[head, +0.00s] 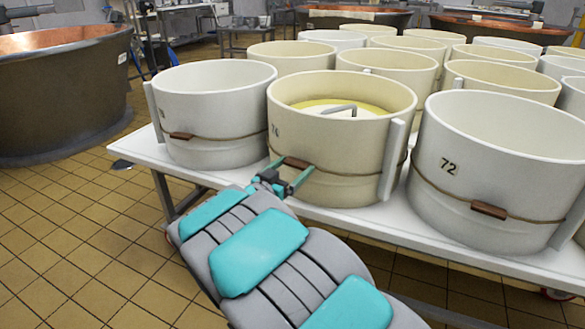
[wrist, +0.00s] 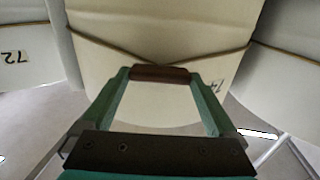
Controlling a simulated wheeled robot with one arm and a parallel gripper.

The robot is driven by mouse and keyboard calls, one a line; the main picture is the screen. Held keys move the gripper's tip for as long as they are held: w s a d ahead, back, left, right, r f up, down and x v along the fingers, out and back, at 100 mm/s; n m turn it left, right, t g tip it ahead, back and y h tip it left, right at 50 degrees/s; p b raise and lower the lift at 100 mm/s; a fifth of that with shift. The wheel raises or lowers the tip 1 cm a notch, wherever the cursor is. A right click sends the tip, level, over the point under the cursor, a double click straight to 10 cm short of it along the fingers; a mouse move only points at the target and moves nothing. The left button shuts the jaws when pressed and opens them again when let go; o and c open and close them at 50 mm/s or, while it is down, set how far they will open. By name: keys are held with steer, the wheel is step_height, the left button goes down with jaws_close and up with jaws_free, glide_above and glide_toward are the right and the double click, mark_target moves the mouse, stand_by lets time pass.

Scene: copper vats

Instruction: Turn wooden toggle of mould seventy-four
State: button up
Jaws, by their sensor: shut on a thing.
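Mould seventy-four (head: 345,150) is the cream round mould in the middle of the front row. Its partly hidden number is on its left side. A cord runs around it, with the brown wooden toggle (head: 296,162) on its front, lying roughly level. My gripper (head: 298,165) reaches up to this toggle, one green finger at each end. In the wrist view the toggle (wrist: 160,73) spans between the two fingertips (wrist: 160,76), and the gripper is shut on it. The cord (wrist: 105,45) slopes to the toggle from both sides. The mould's wall (wrist: 170,30) is behind.
Mould 72 (head: 490,165) stands close on the right and another mould (head: 215,115) close on the left, each with its own toggle. All stand on a white table (head: 140,165). More moulds fill the rows behind. A copper vat (head: 60,100) stands at left; tiled floor (head: 70,230) is clear.

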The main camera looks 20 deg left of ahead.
steer(key=shift+f+m+b, duration=0.1)
steer(key=shift+m+b, duration=0.2)
steer(key=shift+b, duration=0.2)
steer(key=m+b, duration=0.8)
steer(key=shift+f+b, duration=0.2)
steer(key=shift+b, duration=0.2)
steer(key=m+b, duration=0.8)
steer(key=m, duration=0.1)
steer(key=shift+d+r+b, duration=0.1)
steer(key=shift+r+b, duration=0.05)
steer(key=shift+b, duration=0.15)
steer(key=o, duration=1)
